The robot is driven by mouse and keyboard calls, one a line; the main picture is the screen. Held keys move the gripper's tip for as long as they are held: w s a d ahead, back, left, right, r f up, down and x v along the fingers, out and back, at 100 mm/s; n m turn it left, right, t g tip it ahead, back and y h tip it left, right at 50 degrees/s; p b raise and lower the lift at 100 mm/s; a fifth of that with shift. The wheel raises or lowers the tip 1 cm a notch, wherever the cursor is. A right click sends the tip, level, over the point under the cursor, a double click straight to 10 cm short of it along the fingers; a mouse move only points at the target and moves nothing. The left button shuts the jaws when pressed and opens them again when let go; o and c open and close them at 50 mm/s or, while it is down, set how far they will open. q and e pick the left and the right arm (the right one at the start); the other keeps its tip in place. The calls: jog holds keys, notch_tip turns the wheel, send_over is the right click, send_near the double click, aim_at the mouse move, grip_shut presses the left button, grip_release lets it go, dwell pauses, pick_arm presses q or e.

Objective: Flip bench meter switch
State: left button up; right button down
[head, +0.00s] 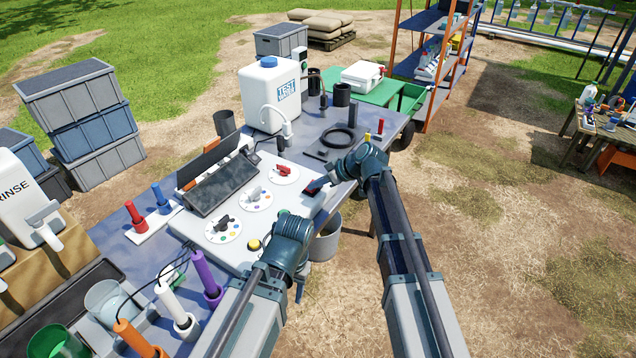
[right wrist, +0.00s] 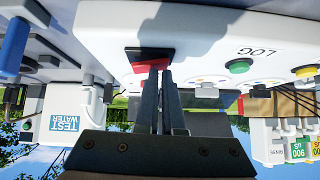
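The bench meter (head: 229,241) is a white sloped box on the table, with a dark display and several dials. Its red rocker switch (head: 311,187) is at the right end of the panel. In the right wrist view, which is upside down, the red switch (right wrist: 150,62) sits in a dark recess. My right gripper (head: 321,183) is at the switch, its fingers (right wrist: 160,77) together with only a thin gap and nothing between them. The tips overlap the switch's edge; I cannot tell if they touch. My left wrist is at the meter's front edge; its fingers are hidden.
A green LOG button (right wrist: 239,66) and a yellow button (head: 254,245) are on the meter. A white test water jug (head: 270,100) stands behind it. Colored probes (head: 207,275) stand at the left. A grey bucket (head: 326,243) is below the table's front edge.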

jog(key=shift+d+f, duration=0.15)
jog(key=shift+f, duration=0.05)
jog(key=shift+w+d, duration=0.45)
jog(key=shift+w, duration=0.3)
pick_arm(q)
jog(key=shift+r, duration=0.1)
pick_arm(e)
jog(key=shift+r, duration=0.2)
jog(key=shift+w+r+p, duration=0.1)
jog(key=shift+r+p, duration=0.3)
jog(key=shift+p, duration=0.25)
jog(key=r+p, duration=0.4)
jog(key=shift+s+d+r, duration=0.15)
jog(key=shift+s+r, duration=0.05)
jog(key=shift+r, duration=0.05)
pick_arm(q)
notch_tip(320, 180, up, 11)
jog(key=d+p, duration=0.1)
jog(key=p, duration=0.5)
jog(key=shift+w+d, duration=0.15)
jog(key=shift+d, duration=0.2)
pick_arm(e)
jog(key=v, duration=0.8)
jog(key=shift+d, duration=0.45)
pick_arm(q)
jog(key=shift+c, duration=0.2)
pick_arm(e)
jog(key=shift+s, duration=0.15)
